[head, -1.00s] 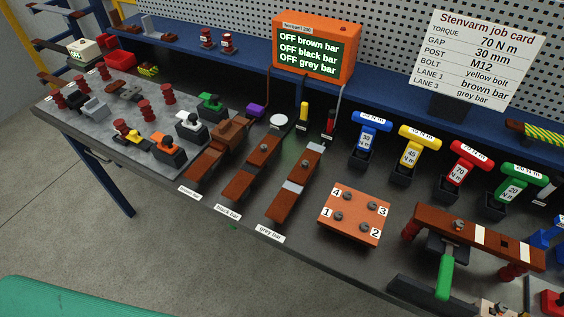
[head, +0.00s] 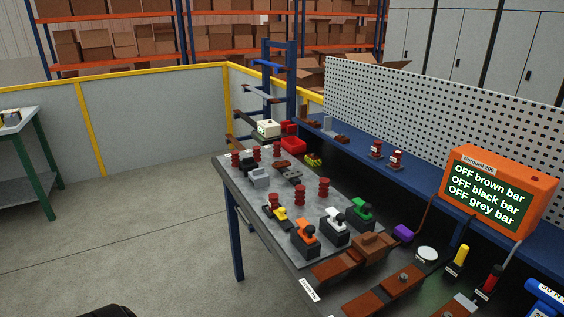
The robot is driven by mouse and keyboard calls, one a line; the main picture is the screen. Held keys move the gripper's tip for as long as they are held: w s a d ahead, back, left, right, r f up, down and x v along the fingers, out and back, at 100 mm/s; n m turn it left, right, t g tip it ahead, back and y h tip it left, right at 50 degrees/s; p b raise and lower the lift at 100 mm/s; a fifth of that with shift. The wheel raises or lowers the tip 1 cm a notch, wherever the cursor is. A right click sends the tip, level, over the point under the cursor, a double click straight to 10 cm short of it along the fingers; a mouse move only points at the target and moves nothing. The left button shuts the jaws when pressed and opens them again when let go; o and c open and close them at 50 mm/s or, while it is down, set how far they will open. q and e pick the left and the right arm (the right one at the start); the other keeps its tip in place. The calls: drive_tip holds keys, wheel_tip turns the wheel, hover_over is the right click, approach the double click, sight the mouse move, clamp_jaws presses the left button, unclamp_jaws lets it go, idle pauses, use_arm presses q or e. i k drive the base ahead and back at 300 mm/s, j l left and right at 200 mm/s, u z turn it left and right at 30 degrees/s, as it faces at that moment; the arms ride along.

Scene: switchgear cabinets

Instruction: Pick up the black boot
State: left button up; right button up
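A small dark block (head: 247,163) stands on the grey mat (head: 258,205) at the far left part of the workbench; it looks like the black boot, but it is too small to be sure. A similar light grey block (head: 260,178) sits just in front of it and partly hides it.
Several red posts (head: 300,195) stand around the blocks. Orange (head: 305,233), white (head: 335,222) and green (head: 361,209) handled pieces stand nearer. An orange display (head: 500,190) reads OFF for brown, black and grey bars. The floor left of the bench is clear.

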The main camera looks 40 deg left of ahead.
sight(248, 164)
drive_tip(key=u, duration=1.6)
drive_tip(key=z, duration=0.4)
